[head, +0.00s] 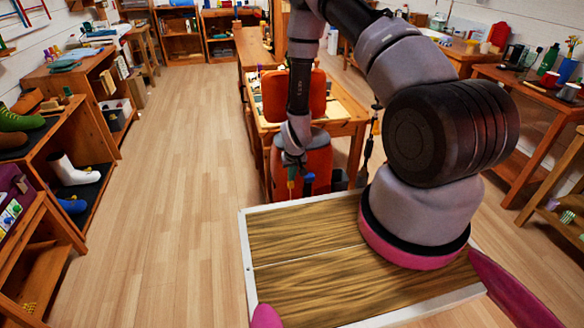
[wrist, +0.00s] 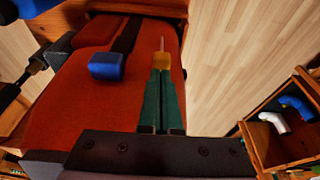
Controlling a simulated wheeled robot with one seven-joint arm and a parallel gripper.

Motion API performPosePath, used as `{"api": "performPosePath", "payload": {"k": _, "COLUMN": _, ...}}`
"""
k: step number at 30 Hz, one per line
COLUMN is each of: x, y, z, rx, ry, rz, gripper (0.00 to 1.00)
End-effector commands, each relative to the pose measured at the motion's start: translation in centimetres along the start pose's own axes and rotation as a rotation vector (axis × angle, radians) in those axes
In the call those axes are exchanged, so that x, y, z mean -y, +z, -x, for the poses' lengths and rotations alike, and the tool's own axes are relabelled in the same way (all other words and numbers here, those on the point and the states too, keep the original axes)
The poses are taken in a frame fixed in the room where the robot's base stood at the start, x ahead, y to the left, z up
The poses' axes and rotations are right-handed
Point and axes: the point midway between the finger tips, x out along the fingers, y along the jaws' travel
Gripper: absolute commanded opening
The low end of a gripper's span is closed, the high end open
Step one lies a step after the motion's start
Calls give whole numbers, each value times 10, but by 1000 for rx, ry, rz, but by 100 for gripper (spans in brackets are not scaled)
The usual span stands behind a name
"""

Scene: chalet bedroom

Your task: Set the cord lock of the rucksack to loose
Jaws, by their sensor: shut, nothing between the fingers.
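The orange rucksack (head: 318,162) is at the near end of the wooden table in the head view and fills much of the wrist view (wrist: 75,110). A dark strap (wrist: 126,36) runs down it to a blue block (wrist: 107,66), which looks like the cord lock; a blue piece also shows in the head view (head: 309,178). My gripper (wrist: 161,62) has green fingers with yellow ends, shut together and empty. It is over the rucksack, to the right of the blue block and apart from it in the wrist view. Whether the lock is set loose cannot be told.
The wooden table (head: 345,128) stands behind and beside the rucksack. Shelves with boots (head: 75,170) line the left, and a table with bottles and mugs (head: 530,85) is at the right. The wooden floor (head: 180,200) to the left is clear.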

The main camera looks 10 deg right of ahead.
Motion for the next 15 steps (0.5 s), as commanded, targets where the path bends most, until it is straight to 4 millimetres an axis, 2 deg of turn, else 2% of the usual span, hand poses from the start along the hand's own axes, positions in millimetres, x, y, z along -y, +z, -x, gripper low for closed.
{"api": "performPosePath", "payload": {"k": 4, "x": 0, "y": 2, "z": -7, "rx": -1, "ry": 0, "rz": -1, "gripper": 0}}
{"api": "performPosePath", "payload": {"k": 15, "x": 0, "y": 3, "z": -10, "rx": 0, "ry": 0, "rz": 1, "gripper": 0}}
